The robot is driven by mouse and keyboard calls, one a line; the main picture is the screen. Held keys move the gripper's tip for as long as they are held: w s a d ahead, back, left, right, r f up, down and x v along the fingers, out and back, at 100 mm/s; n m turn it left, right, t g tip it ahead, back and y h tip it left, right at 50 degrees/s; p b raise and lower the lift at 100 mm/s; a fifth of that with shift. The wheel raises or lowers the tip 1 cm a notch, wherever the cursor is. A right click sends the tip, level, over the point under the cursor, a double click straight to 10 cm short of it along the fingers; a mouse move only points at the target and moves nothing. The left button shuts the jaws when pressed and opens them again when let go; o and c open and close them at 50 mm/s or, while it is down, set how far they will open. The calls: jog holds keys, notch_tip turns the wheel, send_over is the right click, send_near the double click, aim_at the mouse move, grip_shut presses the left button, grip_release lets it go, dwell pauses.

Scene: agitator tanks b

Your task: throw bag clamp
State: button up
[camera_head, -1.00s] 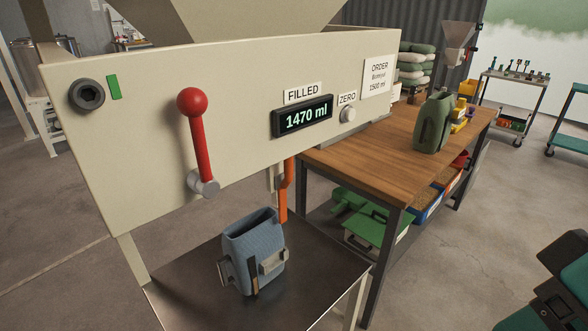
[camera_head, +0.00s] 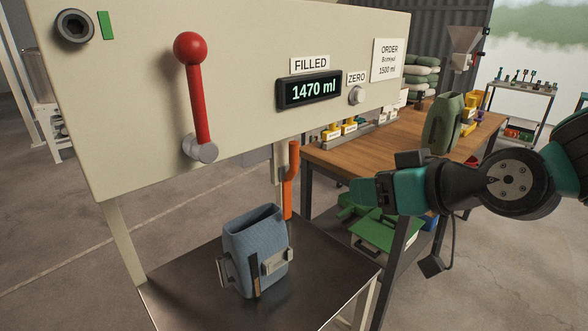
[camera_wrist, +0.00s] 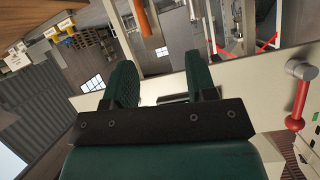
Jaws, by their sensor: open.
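No label marks the bag clamp. An orange handle (camera_head: 291,180) hangs below the cream panel (camera_head: 240,118); it also shows at the top of the wrist view (camera_wrist: 142,18). A blue bag-shaped container (camera_head: 256,240) with metal side fittings stands upright on the steel shelf (camera_head: 330,262). A red lever (camera_head: 195,95) with a ball knob points up on the panel; it shows at the right of the wrist view (camera_wrist: 300,100). My gripper (camera_head: 360,190) is right of the orange handle, apart from it. Its green fingers are open and empty in the wrist view (camera_wrist: 162,78).
The panel display (camera_head: 309,91) reads 1470 ml, beside a zero knob (camera_head: 356,95). The order card (camera_head: 389,60) reads 1500 ml. Open floor lies at the left.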

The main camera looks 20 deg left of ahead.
aim_at(297, 151)
jog(key=w+a+f+t+p, duration=0.1)
jog(key=w+a, duration=0.5)
jog(key=w+a+f+t+y+p, duration=0.1)
jog(key=w+a+f+t, duration=0.1)
jog(key=w+a, duration=0.4)
jog(key=w+a+f+t+y+p, duration=0.1)
jog(key=w+a+t, duration=0.1)
jog(key=w+a, duration=0.4)
jog(key=shift+w+a+f, duration=0.2)
jog(key=shift+w+a, duration=0.05)
jog(key=shift+a, duration=0.1)
grip_shut()
